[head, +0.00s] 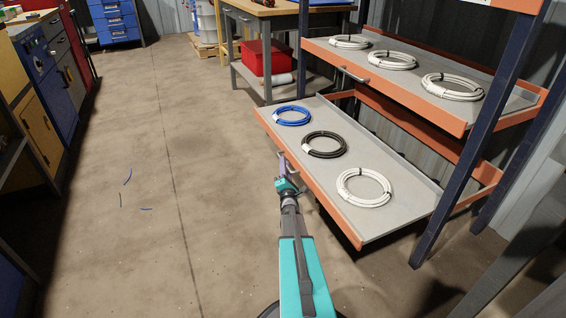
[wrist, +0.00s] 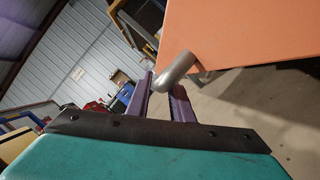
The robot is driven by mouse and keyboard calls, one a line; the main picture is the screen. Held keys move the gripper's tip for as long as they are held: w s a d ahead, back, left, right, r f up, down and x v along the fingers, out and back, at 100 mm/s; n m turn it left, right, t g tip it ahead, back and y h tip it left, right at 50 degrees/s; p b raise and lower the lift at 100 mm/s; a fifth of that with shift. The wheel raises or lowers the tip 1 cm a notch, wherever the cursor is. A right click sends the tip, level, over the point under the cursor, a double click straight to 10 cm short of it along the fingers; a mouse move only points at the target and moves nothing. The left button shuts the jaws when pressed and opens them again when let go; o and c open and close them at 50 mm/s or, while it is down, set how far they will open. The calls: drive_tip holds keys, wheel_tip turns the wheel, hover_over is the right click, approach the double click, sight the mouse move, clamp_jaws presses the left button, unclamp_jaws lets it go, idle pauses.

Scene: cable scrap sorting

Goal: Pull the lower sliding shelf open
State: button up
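The lower sliding shelf (head: 312,169) is a grey tray with an orange front edge, and it stands out well beyond the upper shelf. A blue coil (head: 292,116), a black coil (head: 325,144) and a white coil (head: 364,188) lie on it. My gripper (head: 283,168) is at the middle of its front edge. In the wrist view, the grey bar handle (wrist: 178,70) sits between the purple fingers of my gripper (wrist: 161,88), filling the gap at the tips. The shelf's orange front (wrist: 240,35) is close beyond it. The head view mostly hides this handle.
The upper shelf (head: 400,92) holds white coils and has a front handle (head: 354,75). Dark blue rack posts (head: 470,140) stand at the right. A workbench with a red box (head: 265,57) is behind.

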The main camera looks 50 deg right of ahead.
drive_tip(key=p+v, duration=0.3)
drive_tip(key=v, duration=0.8)
drive_tip(key=shift+a+p, duration=0.3)
drive_tip(key=shift+a, duration=0.05)
